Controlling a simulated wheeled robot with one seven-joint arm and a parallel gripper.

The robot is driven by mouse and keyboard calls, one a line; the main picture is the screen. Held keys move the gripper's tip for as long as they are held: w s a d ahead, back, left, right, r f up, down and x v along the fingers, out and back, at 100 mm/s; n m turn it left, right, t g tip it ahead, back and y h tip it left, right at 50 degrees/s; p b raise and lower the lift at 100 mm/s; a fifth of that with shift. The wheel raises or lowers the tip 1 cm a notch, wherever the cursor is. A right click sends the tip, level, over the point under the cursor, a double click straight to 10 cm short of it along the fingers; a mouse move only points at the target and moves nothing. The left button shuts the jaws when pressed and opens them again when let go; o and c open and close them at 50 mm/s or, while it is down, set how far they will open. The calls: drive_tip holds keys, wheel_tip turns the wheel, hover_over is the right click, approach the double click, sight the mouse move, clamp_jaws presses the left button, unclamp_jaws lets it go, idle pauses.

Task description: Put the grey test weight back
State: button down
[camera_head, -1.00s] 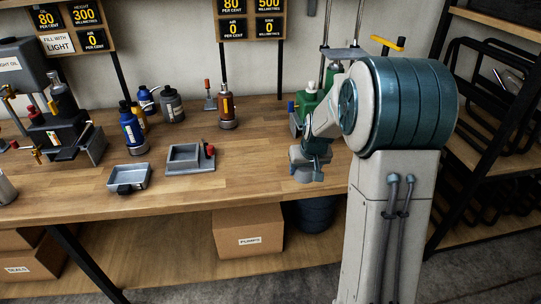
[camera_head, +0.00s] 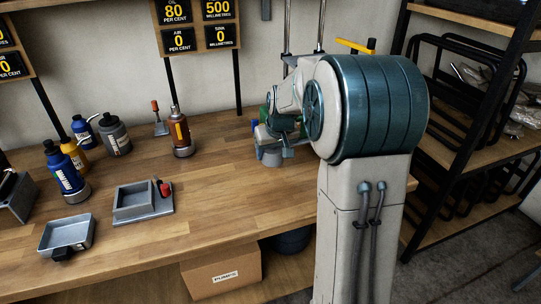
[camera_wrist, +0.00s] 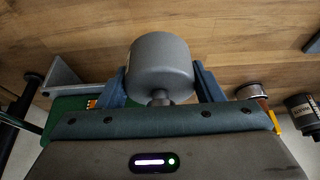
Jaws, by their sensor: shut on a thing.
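The grey test weight (camera_wrist: 160,62) is a smooth grey cylinder with a narrow neck, close in front of my gripper in the wrist view. My gripper (camera_wrist: 161,80) has its blue fingers on either side of the weight and is shut on it. In the head view my gripper (camera_head: 276,140) points down over the right part of the bench, with the weight (camera_head: 269,158) showing below it. I cannot tell whether the weight's base touches the wood. A green-based machine with upright rods (camera_head: 303,40) stands behind my gripper, its base mostly hidden by my arm.
The wooden bench (camera_head: 235,195) is clear front-left of my gripper. An amber bottle (camera_head: 181,137), a red-handled tool (camera_head: 157,118), a grey square tray (camera_head: 134,203), a shallow metal tray (camera_head: 67,234) and several bottles stand further left. A black shelf rack (camera_head: 470,110) is at right.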

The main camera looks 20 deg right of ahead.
drive_tip(key=a+f, duration=0.1)
drive_tip(key=a, duration=0.1)
drive_tip(key=a+f, duration=0.2)
drive_tip(key=a, duration=0.1)
drive_tip(key=s+a+f, duration=0.1)
drive_tip(key=a+f, duration=0.1)
drive_tip(key=a, duration=0.1)
drive_tip(key=shift+a+p, duration=0.25)
drive_tip(key=shift+p, duration=0.1)
drive_tip(key=shift+f, duration=2)
drive_tip(key=shift+f, duration=0.1)
drive_tip(key=shift+c, duration=2)
unclamp_jaws()
drive_tip(key=shift+s+f, duration=0.1)
drive_tip(key=shift+s, duration=0.1)
drive_tip(key=shift+s+r, duration=0.1)
drive_tip(key=shift+r, duration=0.4)
drive_tip(key=v, duration=1.1)
drive_tip(key=s+r+g, duration=0.1)
drive_tip(key=s, duration=2.2)
drive_tip(key=shift+s+r, duration=0.2)
drive_tip(key=shift+s, duration=0.05)
